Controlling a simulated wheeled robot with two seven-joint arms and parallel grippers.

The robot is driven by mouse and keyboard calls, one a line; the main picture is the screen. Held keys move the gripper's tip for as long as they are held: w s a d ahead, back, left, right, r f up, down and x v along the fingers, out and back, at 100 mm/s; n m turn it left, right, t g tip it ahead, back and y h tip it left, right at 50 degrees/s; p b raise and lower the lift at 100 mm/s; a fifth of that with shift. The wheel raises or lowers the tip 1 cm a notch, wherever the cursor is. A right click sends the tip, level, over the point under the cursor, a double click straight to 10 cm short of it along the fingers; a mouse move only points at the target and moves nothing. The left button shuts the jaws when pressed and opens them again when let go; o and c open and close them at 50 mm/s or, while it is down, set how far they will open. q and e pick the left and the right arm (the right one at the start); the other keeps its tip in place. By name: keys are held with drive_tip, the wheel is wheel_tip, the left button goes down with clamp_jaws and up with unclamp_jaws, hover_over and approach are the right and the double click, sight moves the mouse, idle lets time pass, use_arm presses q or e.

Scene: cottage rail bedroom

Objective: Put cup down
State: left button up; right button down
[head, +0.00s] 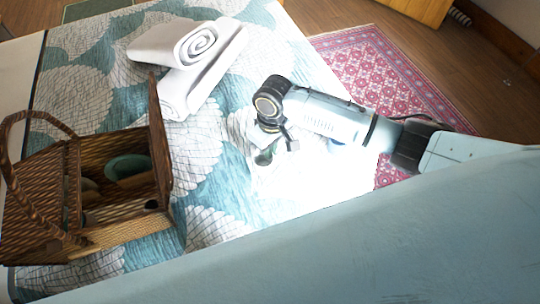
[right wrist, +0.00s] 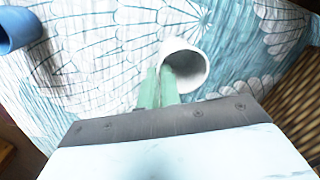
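A white cup (right wrist: 186,66) shows in the right wrist view, its open mouth turned toward the camera. My right gripper (right wrist: 158,86) has its green fingers close together at the cup's left wall, apparently pinching the wall between them. In the head view my right gripper (head: 266,156) is low over the bright part of the patterned bedspread (head: 205,190). The cup is hard to make out there against the glare. I cannot tell whether the cup touches the bed. My left gripper is not in view.
An open wicker basket (head: 105,232) stands at the left with a green dish (head: 128,167) inside. Rolled white towels (head: 190,60) lie at the back. A blue rounded object (right wrist: 14,30) is at the wrist view's upper left. Bedspread between basket and gripper is clear.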

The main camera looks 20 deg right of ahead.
wheel_tip(320, 180, down, 3)
drive_tip(key=shift+r+b, duration=0.15)
drive_tip(key=shift+b, duration=0.2)
drive_tip(key=shift+f, duration=0.35)
drive_tip(key=c, duration=1.6)
unclamp_jaws()
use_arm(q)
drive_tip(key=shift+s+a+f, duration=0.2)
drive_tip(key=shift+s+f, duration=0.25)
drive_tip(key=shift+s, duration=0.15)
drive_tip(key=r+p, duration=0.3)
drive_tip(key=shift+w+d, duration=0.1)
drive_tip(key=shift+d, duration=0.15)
use_arm(e)
wheel_tip(320, 180, up, 12)
drive_tip(key=shift+w+d, duration=0.25)
drive_tip(key=shift+d, duration=0.05)
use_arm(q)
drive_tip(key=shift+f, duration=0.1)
